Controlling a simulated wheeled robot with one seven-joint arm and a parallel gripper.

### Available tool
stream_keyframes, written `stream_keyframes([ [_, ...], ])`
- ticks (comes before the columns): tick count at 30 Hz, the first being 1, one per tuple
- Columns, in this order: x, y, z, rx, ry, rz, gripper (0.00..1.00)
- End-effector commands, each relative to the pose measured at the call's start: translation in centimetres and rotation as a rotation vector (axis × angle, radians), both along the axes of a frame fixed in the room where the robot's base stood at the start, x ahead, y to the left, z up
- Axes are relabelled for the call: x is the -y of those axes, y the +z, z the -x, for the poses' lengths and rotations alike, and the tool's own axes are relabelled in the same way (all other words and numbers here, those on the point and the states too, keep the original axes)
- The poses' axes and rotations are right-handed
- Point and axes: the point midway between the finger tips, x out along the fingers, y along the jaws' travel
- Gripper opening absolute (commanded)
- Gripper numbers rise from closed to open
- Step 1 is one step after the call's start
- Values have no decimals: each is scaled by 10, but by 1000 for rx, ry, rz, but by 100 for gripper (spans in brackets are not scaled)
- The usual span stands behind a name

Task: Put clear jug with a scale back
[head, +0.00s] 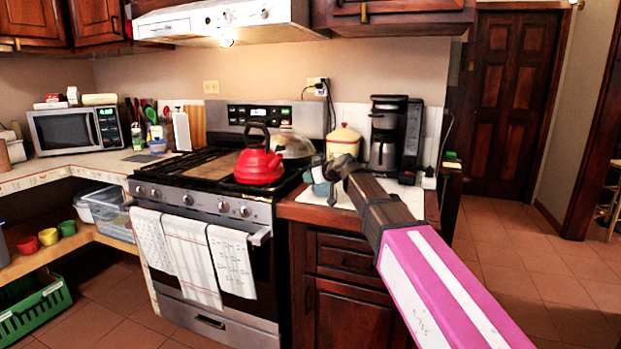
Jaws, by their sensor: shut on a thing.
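My gripper (332,170) is at the end of my arm, over the counter to the right of the stove. It is shut on a small, pale blue-grey thing that looks like the clear jug (319,181). The jug is small and partly hidden by the gripper, and its scale cannot be made out. It is over or on the white mat (343,196) near the counter's front left corner; I cannot tell whether it touches the mat.
A coffee maker (387,135) and a cream canister (343,142) with a red-trimmed lid stand behind my gripper. A red kettle (259,164) and a domed lid (292,146) are on the stove (200,200) to the left. The floor (510,260) at right is clear.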

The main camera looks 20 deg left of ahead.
Motion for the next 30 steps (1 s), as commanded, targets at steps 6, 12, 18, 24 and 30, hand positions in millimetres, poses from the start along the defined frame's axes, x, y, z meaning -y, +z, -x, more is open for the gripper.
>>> stream_keyframes([
  [6,0,0,0,2,-1,0,0],
  [12,0,-2,0,0,0,0,38],
  [18,0,-2,0,0,0,0,38],
  [24,5,3,3,1,-1,1,38],
  [30,33,15,19,1,-2,-1,38],
])
